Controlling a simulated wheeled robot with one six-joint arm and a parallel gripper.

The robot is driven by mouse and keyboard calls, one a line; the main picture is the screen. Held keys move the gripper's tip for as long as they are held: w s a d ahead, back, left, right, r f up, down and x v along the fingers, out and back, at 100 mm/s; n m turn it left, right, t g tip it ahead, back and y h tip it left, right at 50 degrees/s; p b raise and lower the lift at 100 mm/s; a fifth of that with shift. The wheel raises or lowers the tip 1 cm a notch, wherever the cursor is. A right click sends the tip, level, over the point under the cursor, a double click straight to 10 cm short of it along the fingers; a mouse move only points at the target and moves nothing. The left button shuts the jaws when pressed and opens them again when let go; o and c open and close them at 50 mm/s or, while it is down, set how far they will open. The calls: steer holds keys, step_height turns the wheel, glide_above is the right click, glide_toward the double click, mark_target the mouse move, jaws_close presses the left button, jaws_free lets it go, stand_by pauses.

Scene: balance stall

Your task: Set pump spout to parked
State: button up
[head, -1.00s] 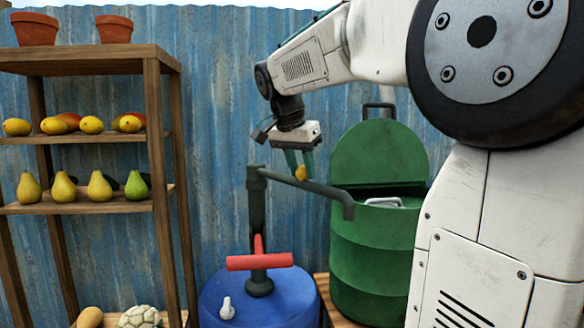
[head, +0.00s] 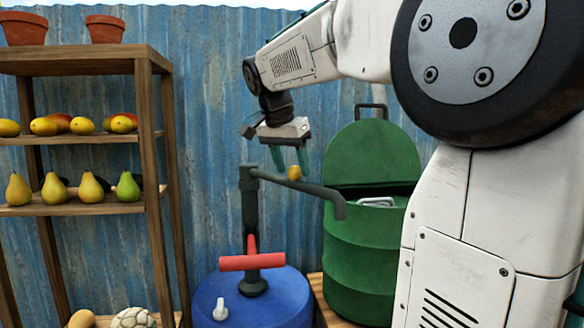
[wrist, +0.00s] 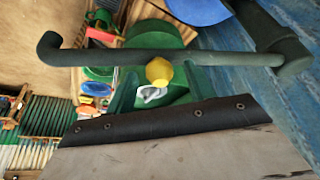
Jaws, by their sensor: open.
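The pump has a dark grey-green post with a long spout (head: 318,190) that reaches right, its bent end in front of the green drum. A small yellow knob (head: 294,173) sits on the spout. My gripper (head: 292,163) is open just above the spout, its green fingers apart on either side of the knob. In the wrist view the spout (wrist: 225,58) crosses the picture, with the yellow knob (wrist: 159,71) between the open fingers (wrist: 160,90). I cannot tell whether a finger touches the knob.
The pump stands on a blue barrel (head: 285,300) with a red T-handle (head: 253,262). A green drum (head: 350,255) with its lid raised stands to the right. A wooden shelf (head: 90,62) with fruit stands left. A corrugated blue wall (head: 210,130) is behind.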

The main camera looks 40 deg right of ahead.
steer(key=v, duration=0.7)
stand_by(0.4)
steer(key=s+a+f+n+y, duration=0.2)
steer(key=s+a+f+n, duration=0.6)
steer(key=f, duration=0.5)
steer(key=s+a+f+n+y, duration=0.2)
steer(key=s+a+f+n, duration=0.5)
steer(key=s+a+f, duration=0.3)
steer(key=s+f, duration=0.3)
steer(key=f, duration=0.1)
steer(key=shift+s+f+n+t, duration=0.3)
steer(key=shift+f+n, duration=0.05)
steer(key=shift+n, duration=0.05)
